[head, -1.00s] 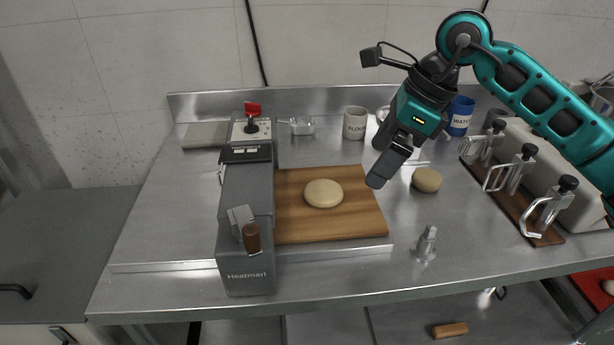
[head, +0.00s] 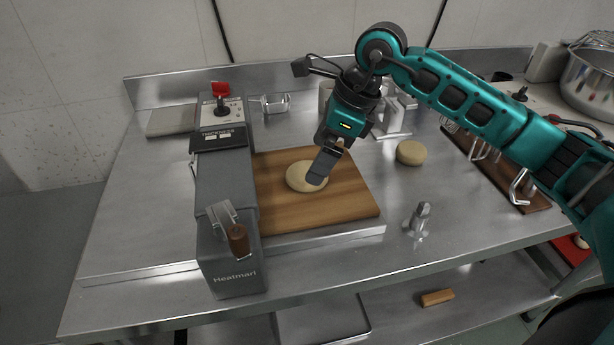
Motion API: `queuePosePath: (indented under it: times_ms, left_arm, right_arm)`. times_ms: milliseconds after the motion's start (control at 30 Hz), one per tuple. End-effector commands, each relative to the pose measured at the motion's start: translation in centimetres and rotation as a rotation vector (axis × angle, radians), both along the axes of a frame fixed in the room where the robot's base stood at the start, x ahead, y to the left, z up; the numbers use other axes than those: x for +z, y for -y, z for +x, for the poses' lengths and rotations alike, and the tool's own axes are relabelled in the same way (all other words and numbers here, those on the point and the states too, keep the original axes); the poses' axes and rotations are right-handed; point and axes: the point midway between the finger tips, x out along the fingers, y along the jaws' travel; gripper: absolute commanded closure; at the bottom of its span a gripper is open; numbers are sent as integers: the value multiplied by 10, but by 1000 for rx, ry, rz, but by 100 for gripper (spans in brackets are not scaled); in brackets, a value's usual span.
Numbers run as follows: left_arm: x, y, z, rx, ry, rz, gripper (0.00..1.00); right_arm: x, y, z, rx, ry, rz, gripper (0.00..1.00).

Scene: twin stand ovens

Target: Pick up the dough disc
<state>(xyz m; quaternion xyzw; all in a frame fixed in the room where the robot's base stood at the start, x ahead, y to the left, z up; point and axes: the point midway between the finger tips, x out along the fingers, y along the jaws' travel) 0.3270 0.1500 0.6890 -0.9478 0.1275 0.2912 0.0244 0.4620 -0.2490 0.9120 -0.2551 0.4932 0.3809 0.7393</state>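A pale, round dough disc (head: 302,177) lies flat on the wooden board (head: 275,213) beside the grey Heatmari machine (head: 225,190). My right gripper (head: 319,172) points down over the right part of the disc and hides some of it. I cannot tell whether its fingers touch the dough, or whether they are open or shut, because they overlap from this angle. A second pale dough piece (head: 411,153) sits on the steel table right of the board. My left gripper is not in view.
A small metal fitting (head: 420,217) stands on the steel table (head: 330,262) right of the board. A rack with mixer hooks (head: 483,155) stands further right, near a large metal bowl (head: 592,80). The table's front is clear.

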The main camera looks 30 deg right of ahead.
Motion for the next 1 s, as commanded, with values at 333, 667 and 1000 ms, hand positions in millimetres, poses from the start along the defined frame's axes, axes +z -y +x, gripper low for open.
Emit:
queuePosePath:
  times_ms: [333,667,1000]
  left_arm:
    - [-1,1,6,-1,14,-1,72]
    - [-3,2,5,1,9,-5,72]
    - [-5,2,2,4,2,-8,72]
  right_arm:
    - [-40,-13,12,0,-2,1,0]
    - [-40,-13,13,-1,-1,1,10]
    - [-40,-12,13,-1,0,0,42]
